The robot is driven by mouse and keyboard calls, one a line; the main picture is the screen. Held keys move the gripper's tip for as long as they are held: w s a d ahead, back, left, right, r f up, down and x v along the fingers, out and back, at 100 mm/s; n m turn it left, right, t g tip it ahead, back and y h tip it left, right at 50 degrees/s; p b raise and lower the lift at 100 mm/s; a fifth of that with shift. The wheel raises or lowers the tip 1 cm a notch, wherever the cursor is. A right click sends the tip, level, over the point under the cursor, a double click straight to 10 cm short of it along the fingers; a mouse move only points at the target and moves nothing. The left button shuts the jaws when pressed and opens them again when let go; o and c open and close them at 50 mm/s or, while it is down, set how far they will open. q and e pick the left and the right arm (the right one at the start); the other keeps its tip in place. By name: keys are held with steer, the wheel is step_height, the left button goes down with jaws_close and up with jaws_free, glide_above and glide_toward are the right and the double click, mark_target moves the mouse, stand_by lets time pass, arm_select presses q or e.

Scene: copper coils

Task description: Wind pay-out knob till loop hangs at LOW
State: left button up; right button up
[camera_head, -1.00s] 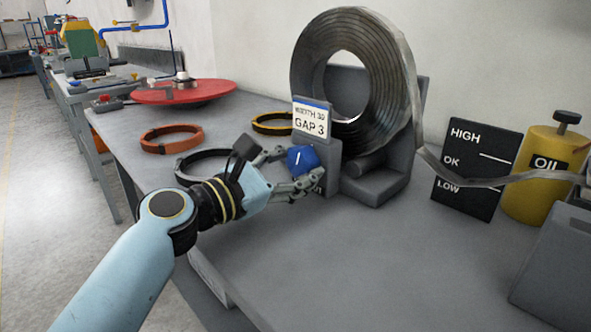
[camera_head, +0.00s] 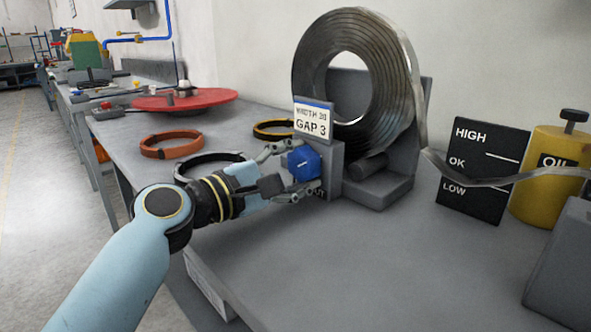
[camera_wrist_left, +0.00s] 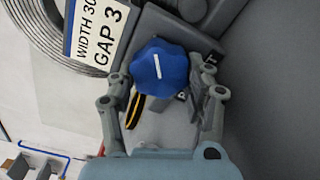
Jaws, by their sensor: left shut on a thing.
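The blue knob (camera_head: 303,162) with a white line sits on the front of the grey coil stand (camera_head: 333,160). My left gripper (camera_head: 298,169) is shut on it, one finger above and one below. In the left wrist view the knob (camera_wrist_left: 160,68) shows between the two fingers. The metal coil (camera_head: 350,70) stands upright on the stand. Its strip (camera_head: 520,180) runs off to the right and sags in front of the black level board (camera_head: 478,207). The sag crosses the board below OK, close to the LOW label. My right gripper is not in view.
A sign (camera_head: 313,121) reading WIDTH 30, GAP 3 is above the knob. A yellow oil can (camera_head: 537,198) stands right of the board. Orange (camera_head: 171,145) and black rings lie left, before a red disc (camera_head: 185,101). The front tabletop is clear.

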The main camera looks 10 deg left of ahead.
arm_select(q)
steer(key=shift+f, duration=0.1)
stand_by(0.3)
steer(key=o, duration=1.2)
steer(key=v, duration=1.2)
